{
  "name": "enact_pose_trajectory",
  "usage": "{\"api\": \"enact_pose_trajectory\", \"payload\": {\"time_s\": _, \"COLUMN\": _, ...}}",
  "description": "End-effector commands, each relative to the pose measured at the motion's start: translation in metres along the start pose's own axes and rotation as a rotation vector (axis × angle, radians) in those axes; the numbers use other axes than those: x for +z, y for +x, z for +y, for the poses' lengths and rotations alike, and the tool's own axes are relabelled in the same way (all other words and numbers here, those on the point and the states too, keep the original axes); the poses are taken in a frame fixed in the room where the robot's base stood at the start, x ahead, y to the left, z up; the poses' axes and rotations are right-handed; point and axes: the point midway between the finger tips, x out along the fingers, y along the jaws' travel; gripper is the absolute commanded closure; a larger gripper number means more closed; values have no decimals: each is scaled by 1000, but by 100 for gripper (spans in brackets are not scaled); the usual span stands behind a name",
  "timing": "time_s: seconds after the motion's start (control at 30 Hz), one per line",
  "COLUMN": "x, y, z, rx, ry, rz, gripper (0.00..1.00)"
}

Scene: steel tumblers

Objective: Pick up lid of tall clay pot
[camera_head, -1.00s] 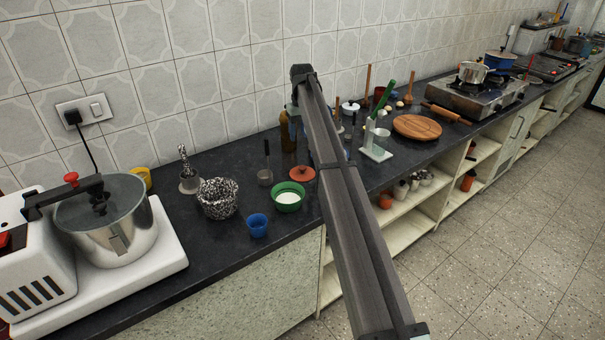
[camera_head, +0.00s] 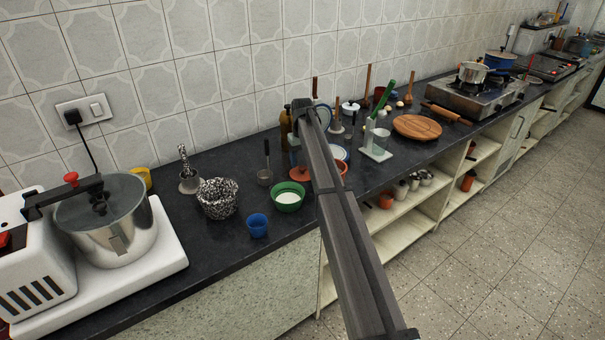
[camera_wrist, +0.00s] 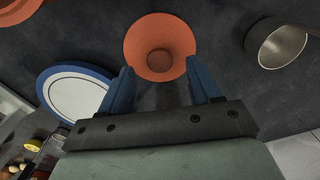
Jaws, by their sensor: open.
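Whether the fingers touch the lid cannot be told. Another orange-red clay piece (camera_head: 343,167), perhaps the pot, shows at the arm's right edge; an orange-red rim (camera_wrist: 15,10) is cut off in the wrist view's corner.
A steel ladle (camera_head: 265,177) stands close left of the lid; its cup (camera_wrist: 279,43) is near my right finger. A blue-rimmed plate (camera_wrist: 75,95) is near the left finger. A green bowl (camera_head: 288,196) and blue cup (camera_head: 257,225) stand near the counter edge.

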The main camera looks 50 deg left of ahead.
Motion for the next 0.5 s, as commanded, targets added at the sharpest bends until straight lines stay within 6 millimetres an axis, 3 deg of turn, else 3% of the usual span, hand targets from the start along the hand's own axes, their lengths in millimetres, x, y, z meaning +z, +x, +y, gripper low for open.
{"api": "enact_pose_trajectory", "payload": {"time_s": 0.13, "x": 0, "y": 19, "z": 0, "rx": 0, "ry": 0, "rz": 0, "gripper": 37}}
{"api": "enact_pose_trajectory", "payload": {"time_s": 0.4, "x": 0, "y": 22, "z": 0, "rx": 0, "ry": 0, "rz": 0, "gripper": 37}}
{"api": "enact_pose_trajectory", "payload": {"time_s": 0.5, "x": 0, "y": 22, "z": 0, "rx": 0, "ry": 0, "rz": 0, "gripper": 47}}
